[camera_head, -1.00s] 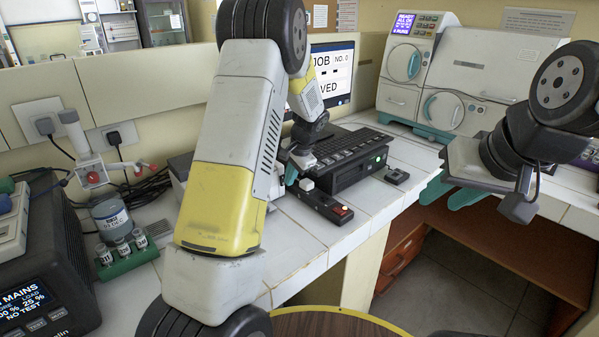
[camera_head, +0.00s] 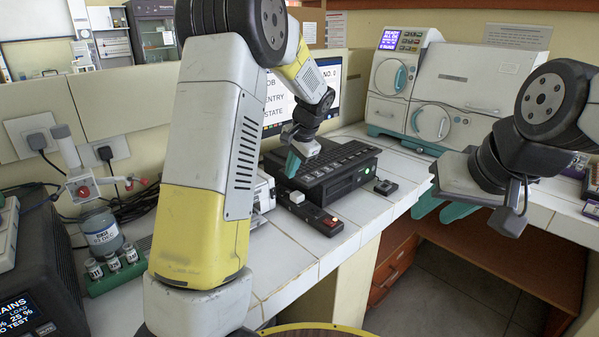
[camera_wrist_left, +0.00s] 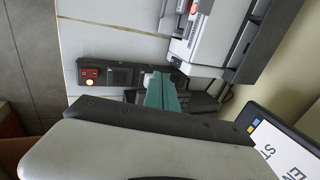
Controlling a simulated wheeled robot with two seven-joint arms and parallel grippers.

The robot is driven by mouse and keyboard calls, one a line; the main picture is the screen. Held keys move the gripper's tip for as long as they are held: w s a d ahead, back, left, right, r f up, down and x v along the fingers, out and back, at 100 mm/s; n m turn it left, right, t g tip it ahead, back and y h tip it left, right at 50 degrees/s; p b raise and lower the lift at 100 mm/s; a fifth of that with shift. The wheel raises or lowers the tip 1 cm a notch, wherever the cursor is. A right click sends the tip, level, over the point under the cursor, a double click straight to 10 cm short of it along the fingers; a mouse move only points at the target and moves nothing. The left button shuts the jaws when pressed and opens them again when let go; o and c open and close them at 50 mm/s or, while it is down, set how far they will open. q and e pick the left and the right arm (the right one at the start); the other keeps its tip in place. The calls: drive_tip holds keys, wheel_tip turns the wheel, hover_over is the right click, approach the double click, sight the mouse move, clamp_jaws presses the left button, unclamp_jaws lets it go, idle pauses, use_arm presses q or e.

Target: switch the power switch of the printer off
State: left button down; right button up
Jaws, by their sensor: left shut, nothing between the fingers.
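A white printer-like device (camera_head: 262,194) stands partly hidden behind my left arm. It also shows in the left wrist view (camera_wrist_left: 197,35), with a small red part on its side. A black power strip (camera_head: 315,212) lies on the tiled bench in front of the keyboard. It carries a red switch (camera_head: 331,222) and a white plug (camera_head: 297,197). In the left wrist view the red switch (camera_wrist_left: 90,73) has a pale round spot beside it. My left gripper (camera_head: 292,163), with teal fingers, is shut and empty above and behind the strip, apart from it. My right gripper (camera_head: 438,207) is open and empty beyond the bench's front edge.
A black box with a keyboard (camera_head: 335,170) and a monitor (camera_head: 300,95) stand behind the strip. A small black box (camera_head: 385,187) sits to the right. Vials in a green rack (camera_head: 115,270) and a bottle (camera_head: 102,234) are at left. Bare tiles lie in front of the strip.

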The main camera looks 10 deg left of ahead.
sight(273, 193)
use_arm(q)
drive_tip(key=shift+s+f, duration=0.1)
drive_tip(key=shift+f, duration=0.65)
drive_tip(key=shift+d, duration=0.1)
drive_tip(key=x, duration=0.4)
drive_tip(key=w+a+x, duration=0.1)
drive_tip(key=x, duration=0.2)
drive_tip(key=r+x, duration=0.1)
drive_tip(key=x, duration=0.3)
drive_tip(key=shift+w+a+f, duration=0.25)
drive_tip(key=shift+a+f, duration=0.1)
drive_tip(key=shift+a, duration=0.1)
drive_tip(key=shift+w+a, duration=0.3)
drive_tip(key=shift+a, duration=0.05)
